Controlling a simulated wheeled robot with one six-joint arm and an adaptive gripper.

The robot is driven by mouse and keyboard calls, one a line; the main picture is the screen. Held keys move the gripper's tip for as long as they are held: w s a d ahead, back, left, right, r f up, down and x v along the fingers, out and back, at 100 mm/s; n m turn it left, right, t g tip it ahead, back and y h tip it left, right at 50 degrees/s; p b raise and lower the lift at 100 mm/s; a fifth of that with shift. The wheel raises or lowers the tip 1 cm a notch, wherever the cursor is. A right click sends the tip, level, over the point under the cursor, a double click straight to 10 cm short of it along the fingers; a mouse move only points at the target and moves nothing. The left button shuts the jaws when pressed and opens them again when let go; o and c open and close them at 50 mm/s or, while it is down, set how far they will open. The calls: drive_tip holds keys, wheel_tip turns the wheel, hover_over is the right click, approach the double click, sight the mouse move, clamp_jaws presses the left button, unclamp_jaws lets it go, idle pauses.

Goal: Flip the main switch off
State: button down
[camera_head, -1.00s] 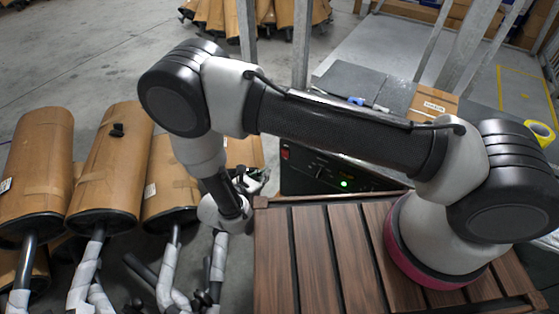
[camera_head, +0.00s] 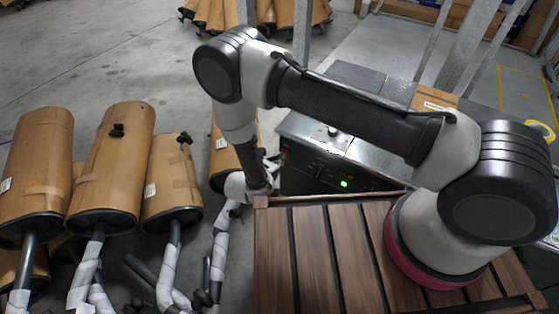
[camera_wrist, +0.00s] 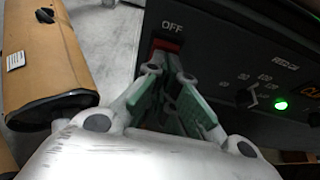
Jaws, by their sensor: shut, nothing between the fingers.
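The main switch (camera_wrist: 163,46) shows in the wrist view as a red patch just below the white "OFF" label on a black control panel (camera_wrist: 225,65). My gripper (camera_wrist: 168,75) is shut and empty, its green-padded fingers pointing at the switch. The fingertips cover the lower part of the switch, so its position is hidden, and I cannot tell whether they touch it. In the head view my gripper (camera_head: 271,163) is at the left end of the panel (camera_head: 310,178), and the switch cannot be made out there.
A green lamp (camera_wrist: 281,105) glows on the panel, beside a small knob (camera_wrist: 252,95). Wrapped mufflers (camera_head: 112,165) stand to the left, one (camera_wrist: 45,55) close beside the gripper. A slatted wooden top (camera_head: 310,250) lies in front of the panel.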

drive_tip(key=shift+w+d+r, duration=0.2)
drive_tip(key=shift+w, duration=0.1)
drive_tip(key=shift+r, duration=0.1)
drive_tip(key=shift+r, duration=0.7)
